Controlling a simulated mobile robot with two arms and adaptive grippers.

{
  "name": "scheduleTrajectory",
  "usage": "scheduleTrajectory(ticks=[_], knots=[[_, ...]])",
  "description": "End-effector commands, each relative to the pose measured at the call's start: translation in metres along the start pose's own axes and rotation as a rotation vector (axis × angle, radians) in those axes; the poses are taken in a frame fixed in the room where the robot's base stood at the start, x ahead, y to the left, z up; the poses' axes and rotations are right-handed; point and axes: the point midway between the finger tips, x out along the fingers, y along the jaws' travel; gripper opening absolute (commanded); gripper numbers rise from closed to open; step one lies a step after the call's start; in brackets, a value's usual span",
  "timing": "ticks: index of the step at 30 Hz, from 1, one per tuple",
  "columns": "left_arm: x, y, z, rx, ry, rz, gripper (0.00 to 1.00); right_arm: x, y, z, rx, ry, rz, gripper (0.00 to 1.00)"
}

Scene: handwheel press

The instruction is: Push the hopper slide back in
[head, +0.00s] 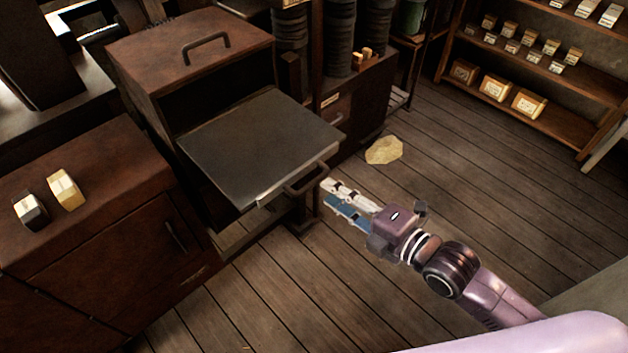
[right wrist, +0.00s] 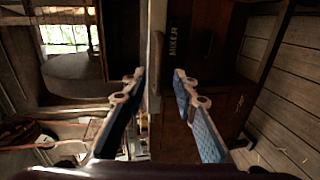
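The hopper slide (head: 258,142) is a flat dark tray pulled well out of the front of the brown hopper box (head: 190,50). A dark bar handle (head: 308,180) sits on its pale front edge. My right gripper (head: 327,192) is just to the right of the handle, pointing at it, with its fingers apart. In the right wrist view the two fingers of my right gripper (right wrist: 157,76) are spread. A pale upright strip, apparently the slide's edge, shows beyond the gap; I cannot tell whether they touch anything. My left gripper is not in view.
A brown cabinet (head: 110,215) with two small blocks on top stands at the left. A yellowish patch (head: 384,150) lies on the plank floor behind my right gripper. Shelves (head: 530,75) with small boxes stand at the back right. The floor right of the slide is mostly clear.

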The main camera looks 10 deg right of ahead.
Motion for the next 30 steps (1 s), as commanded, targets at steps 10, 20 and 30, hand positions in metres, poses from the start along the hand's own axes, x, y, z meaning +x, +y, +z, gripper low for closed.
scheduleTrajectory(ticks=[10, 20, 30], knots=[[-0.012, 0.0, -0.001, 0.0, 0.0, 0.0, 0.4, 0.051, 0.002, 0.001, 0.004, -0.001, 0.002, 0.27], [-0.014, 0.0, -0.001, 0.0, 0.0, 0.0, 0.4, 0.067, 0.0, 0.0, 0.002, 0.0, 0.0, 0.27], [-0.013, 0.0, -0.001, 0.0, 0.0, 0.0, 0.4, 0.067, 0.0, 0.0, 0.002, 0.0, 0.0, 0.07]])
